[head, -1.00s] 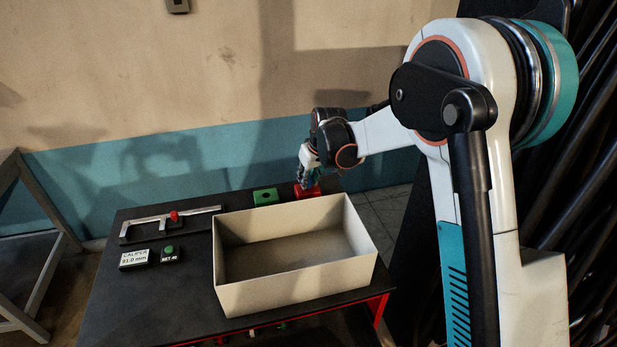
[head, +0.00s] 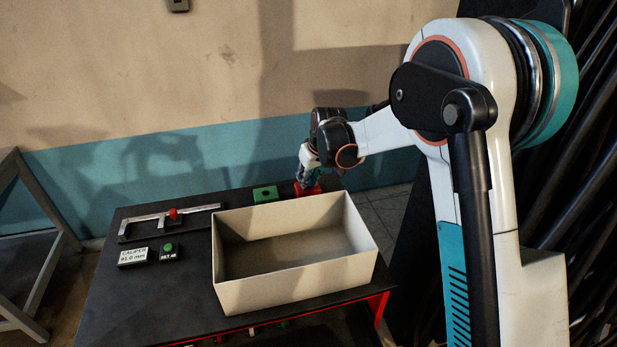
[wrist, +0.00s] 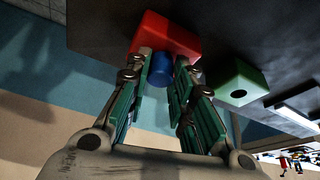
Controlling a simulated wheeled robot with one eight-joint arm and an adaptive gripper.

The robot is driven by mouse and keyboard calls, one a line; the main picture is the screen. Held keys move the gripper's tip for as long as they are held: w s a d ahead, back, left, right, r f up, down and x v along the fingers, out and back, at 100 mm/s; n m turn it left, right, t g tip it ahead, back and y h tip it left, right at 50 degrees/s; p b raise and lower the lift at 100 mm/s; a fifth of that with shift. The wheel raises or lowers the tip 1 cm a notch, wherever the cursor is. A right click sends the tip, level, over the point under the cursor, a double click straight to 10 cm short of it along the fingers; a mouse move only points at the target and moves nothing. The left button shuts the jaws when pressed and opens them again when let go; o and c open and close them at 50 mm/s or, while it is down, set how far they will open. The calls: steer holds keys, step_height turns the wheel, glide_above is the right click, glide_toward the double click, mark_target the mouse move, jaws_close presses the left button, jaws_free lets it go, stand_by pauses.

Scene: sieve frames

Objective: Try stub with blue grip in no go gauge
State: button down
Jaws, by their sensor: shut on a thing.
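The red gauge block (wrist: 168,35) sits near the back right edge of the dark table. It also shows in the head view (head: 314,189), partly behind my gripper. My gripper (wrist: 161,72) is shut on the blue grip (wrist: 160,71) of the stub, right at the red block. The stub's lower end and the red block's hole are hidden, so I cannot tell how far the stub is in. The green gauge block (head: 265,194), with a round dark hole in its top, stands just left of the red one.
An open cream box (head: 300,287) fills the table's front right, close to the gauges. The table's front left is clear.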

steer(key=shift+r, duration=0.1)
steer(key=shift+r+p, duration=1.5)
steer(key=shift+r, duration=1.65)
